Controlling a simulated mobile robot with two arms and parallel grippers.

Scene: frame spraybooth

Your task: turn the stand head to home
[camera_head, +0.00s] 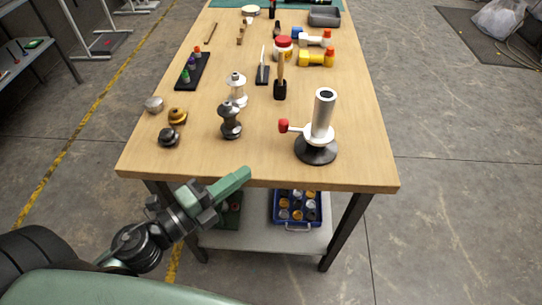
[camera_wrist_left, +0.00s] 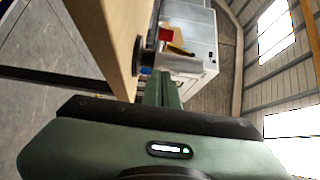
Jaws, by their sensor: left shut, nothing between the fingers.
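The stand (camera_head: 318,130) is on the near right part of the wooden table. It has a round black base, a white hub and a silver cylinder head (camera_head: 323,112) tilted slightly right. A short lever with a red knob (camera_head: 284,125) points left from the hub. The red knob also shows in the left wrist view (camera_wrist_left: 165,34). My left gripper (camera_head: 246,172) is shut and empty at the table's near edge, in front and left of the stand, apart from it. In the left wrist view its fingers (camera_wrist_left: 161,88) lie together. My right gripper is not in view.
Dark, brass and silver knob-like parts (camera_head: 168,137) stand at the table's near left. A dark grey turned part (camera_head: 230,121) stands left of the stand. A brush or mallet (camera_head: 280,85) is behind. A blue crate (camera_head: 313,222) is on the shelf below. The near middle tabletop is clear.

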